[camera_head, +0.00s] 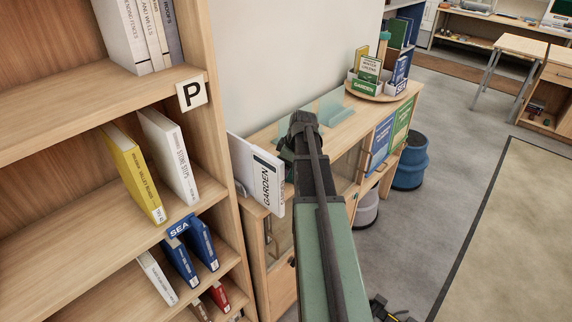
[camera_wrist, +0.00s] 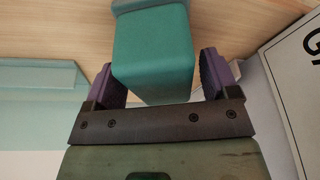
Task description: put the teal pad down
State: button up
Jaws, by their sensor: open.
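The teal pad (camera_wrist: 152,58) is a smooth block seen up close in the wrist view, in front of the wooden surface. My gripper (camera_wrist: 160,78) has its purple-padded fingers on either side of it. The jaws are open, with a gap visible near the right finger; contact at the left finger is hard to tell. In the head view my gripper (camera_head: 290,146) is over the near end of the low wooden cabinet (camera_head: 345,128), beside the white GARDEN book. My arm mostly hides the pad there. Whether its underside rests on wood is not clear.
The white GARDEN book (camera_head: 266,184) stands close left of my gripper. A pale translucent teal piece (camera_head: 328,106) is on the cabinet top beyond. A round tray (camera_head: 384,92) with small books is farther back. A tall bookshelf (camera_head: 222,120) stands at left.

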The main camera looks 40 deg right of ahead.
jog(key=p+v, duration=0.9)
jog(key=v, duration=0.2)
jog(key=shift+r+p, duration=0.1)
jog(key=shift+p, duration=0.2)
